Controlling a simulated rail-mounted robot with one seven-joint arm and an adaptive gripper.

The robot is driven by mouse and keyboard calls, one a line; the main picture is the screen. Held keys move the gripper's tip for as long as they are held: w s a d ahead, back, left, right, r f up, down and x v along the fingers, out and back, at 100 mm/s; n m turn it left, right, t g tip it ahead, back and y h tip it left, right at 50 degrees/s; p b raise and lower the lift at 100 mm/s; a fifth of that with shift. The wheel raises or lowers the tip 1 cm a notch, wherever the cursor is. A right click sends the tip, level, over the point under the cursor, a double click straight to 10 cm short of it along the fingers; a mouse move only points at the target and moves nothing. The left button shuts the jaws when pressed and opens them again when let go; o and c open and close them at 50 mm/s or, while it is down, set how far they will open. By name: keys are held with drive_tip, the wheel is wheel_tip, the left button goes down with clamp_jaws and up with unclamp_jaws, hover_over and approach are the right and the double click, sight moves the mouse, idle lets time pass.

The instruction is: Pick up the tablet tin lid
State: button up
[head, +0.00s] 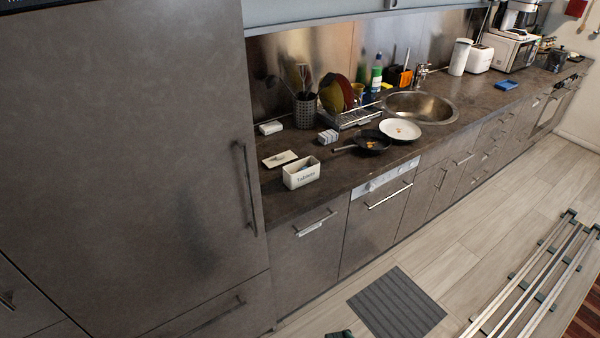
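The tablet tin (301,176) is a small cream box with dark lettering on its front. It stands open on the dark counter, near the front edge, just right of the tall cabinet. The tin lid (274,161) is a flat cream rectangle with a small dark mark or knob on top. It lies on the counter just behind and left of the tin, apart from it or nearly touching.
A black pan (372,143), white plate (400,130), small striped block (328,136) and utensil holder (305,111) stand nearby. A white box (270,128) lies at the back. The tall cabinet (130,150) bounds the left. Counter (285,207) is clear in front of the tin.

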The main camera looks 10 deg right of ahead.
idle(0.4)
drive_tip(key=o, duration=0.8)
drive_tip(key=shift+w, duration=0.1)
